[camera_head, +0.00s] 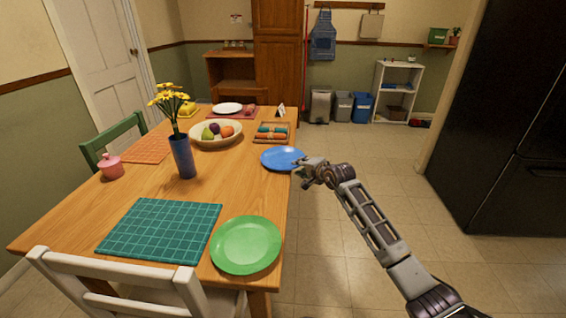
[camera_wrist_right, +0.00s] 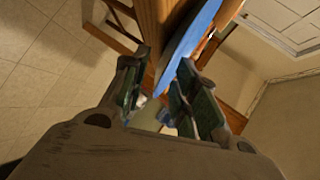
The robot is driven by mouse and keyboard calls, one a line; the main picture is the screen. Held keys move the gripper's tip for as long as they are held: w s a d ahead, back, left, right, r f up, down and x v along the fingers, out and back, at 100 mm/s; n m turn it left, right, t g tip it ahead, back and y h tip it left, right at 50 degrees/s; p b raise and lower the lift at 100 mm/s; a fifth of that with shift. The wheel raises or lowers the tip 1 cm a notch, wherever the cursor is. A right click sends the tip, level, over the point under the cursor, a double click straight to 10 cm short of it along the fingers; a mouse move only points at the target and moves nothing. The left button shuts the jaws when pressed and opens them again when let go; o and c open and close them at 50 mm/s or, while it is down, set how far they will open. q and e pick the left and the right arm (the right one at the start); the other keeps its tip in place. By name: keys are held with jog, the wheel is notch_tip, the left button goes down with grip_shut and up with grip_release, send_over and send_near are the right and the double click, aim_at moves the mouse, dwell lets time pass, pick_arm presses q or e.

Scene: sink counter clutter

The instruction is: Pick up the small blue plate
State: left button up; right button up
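The small blue plate (camera_head: 280,157) lies at the right edge of the wooden table, its rim close to the edge. My right gripper (camera_head: 299,170) is at the plate's right rim in the head view. In the right wrist view the blue plate (camera_wrist_right: 188,38) is seen nearly edge-on, and its rim reaches between the two fingers of my right gripper (camera_wrist_right: 160,92). The fingers stand apart, with a gap beside the rim. I cannot tell whether one finger touches the plate. My left gripper is in neither view.
The wooden table (camera_head: 235,180) holds a green plate (camera_head: 246,245), a teal placemat (camera_head: 162,230), a blue vase (camera_head: 183,157) with yellow flowers, a fruit bowl (camera_head: 228,139) and a tray of rolled napkins (camera_head: 272,138) just behind the blue plate. Floor right of the table is clear.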

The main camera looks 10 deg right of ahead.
jog(key=shift+w+a+f, duration=0.1)
jog(key=shift+w, duration=0.2)
jog(key=shift+c, duration=0.4)
grip_shut()
